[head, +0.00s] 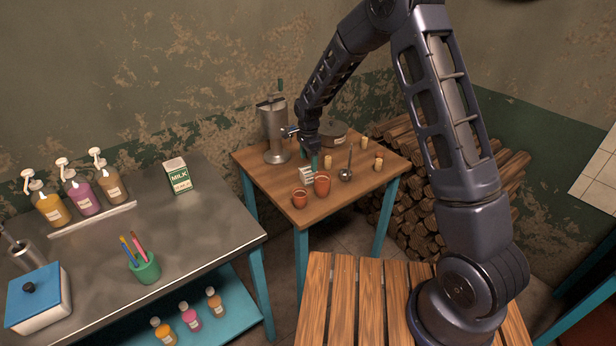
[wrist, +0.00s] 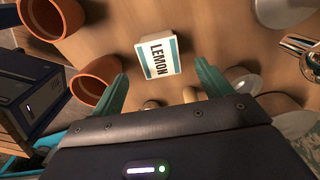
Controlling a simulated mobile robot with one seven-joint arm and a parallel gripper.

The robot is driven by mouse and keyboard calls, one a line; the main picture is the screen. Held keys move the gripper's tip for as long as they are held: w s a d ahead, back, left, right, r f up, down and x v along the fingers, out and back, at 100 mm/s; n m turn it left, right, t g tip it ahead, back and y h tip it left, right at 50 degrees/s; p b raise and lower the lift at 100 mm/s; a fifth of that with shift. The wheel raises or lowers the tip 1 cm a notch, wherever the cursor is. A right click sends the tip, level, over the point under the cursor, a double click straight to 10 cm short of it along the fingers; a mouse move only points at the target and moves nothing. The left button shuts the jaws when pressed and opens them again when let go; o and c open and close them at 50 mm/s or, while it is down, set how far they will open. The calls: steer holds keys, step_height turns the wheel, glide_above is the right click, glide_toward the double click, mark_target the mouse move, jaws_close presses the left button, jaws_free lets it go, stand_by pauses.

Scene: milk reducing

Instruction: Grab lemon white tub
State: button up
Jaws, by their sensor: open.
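The lemon white tub (head: 306,175) is a small white container on the wooden table, behind the terracotta cups. In the wrist view the tub (wrist: 153,43) shows its white face with a LEMON label and a teal band. My gripper (head: 309,158) is over the table, close to the tub. In the wrist view my gripper (wrist: 161,70) is open, with its teal fingers apart to the left and right of the tub's near end. Nothing is held. I cannot tell the exact height of the fingertips relative to the tub.
Terracotta cups (head: 322,187) stand close in front of the tub. A metal pot with a handle (head: 345,175) and small jars (head: 378,163) are to the right. A metal press (head: 272,130) and a grey lidded pot (head: 333,133) stand behind. The metal counter (head: 210,225) is at left.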

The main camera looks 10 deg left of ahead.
mark_target(308, 170)
steer(key=shift+a+f, duration=0.1)
steer(key=shift+f, duration=3.8)
steer(key=c, duration=1.1)
steer(key=shift+r, duration=0.15)
